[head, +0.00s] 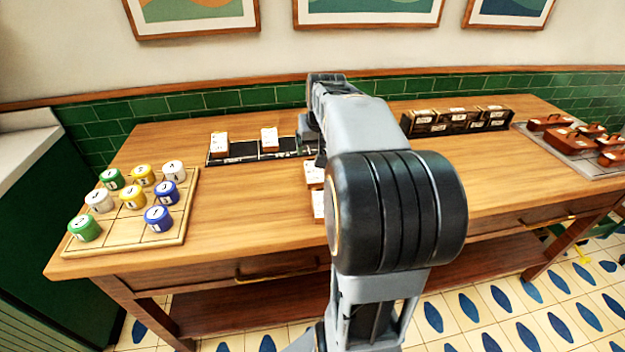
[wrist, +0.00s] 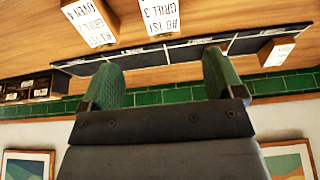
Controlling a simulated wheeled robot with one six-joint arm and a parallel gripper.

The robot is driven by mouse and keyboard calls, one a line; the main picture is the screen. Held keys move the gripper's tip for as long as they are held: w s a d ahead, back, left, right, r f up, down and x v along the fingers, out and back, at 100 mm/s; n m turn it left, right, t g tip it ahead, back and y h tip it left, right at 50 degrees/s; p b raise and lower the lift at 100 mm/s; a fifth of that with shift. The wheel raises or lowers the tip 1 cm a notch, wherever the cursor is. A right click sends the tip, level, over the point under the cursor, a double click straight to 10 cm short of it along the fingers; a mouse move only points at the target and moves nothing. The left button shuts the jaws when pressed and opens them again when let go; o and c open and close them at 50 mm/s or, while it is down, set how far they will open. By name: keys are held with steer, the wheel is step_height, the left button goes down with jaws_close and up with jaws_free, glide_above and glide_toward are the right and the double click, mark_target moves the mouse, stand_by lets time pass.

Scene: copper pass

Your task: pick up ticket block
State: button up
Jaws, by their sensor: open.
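Ticket blocks are white-topped with wooden sides and black print. In the head view, one block (head: 219,144) and another block (head: 269,139) stand on the black slotted rack (head: 243,156). Two more, an upper block (head: 314,174) and a lower block (head: 318,205), lie on the bench, partly hidden by my arm. In the wrist view, a block marked GRILL 3 (wrist: 160,15) and a block marked OVEN 4 (wrist: 90,22) are at the top edge. My gripper (wrist: 165,80) is open and empty, its green fingers apart, with the rack (wrist: 190,48) beyond. The head view hides its fingers.
A wooden board (head: 180,236) with coloured round pots is at the left. Dark boxes (head: 458,121) stand at the back right, beside a grey tray (head: 575,150) of brown items. A green tiled wall (head: 190,103) runs behind the bench (head: 250,200). Bare wood lies left of my arm.

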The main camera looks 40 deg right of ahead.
mark_target(314, 168)
steer(key=x, duration=1.2)
steer(key=shift+a+f, duration=0.1)
steer(key=shift+a, duration=0.05)
steer(key=shift+c, duration=0.2)
steer(key=c, duration=1)
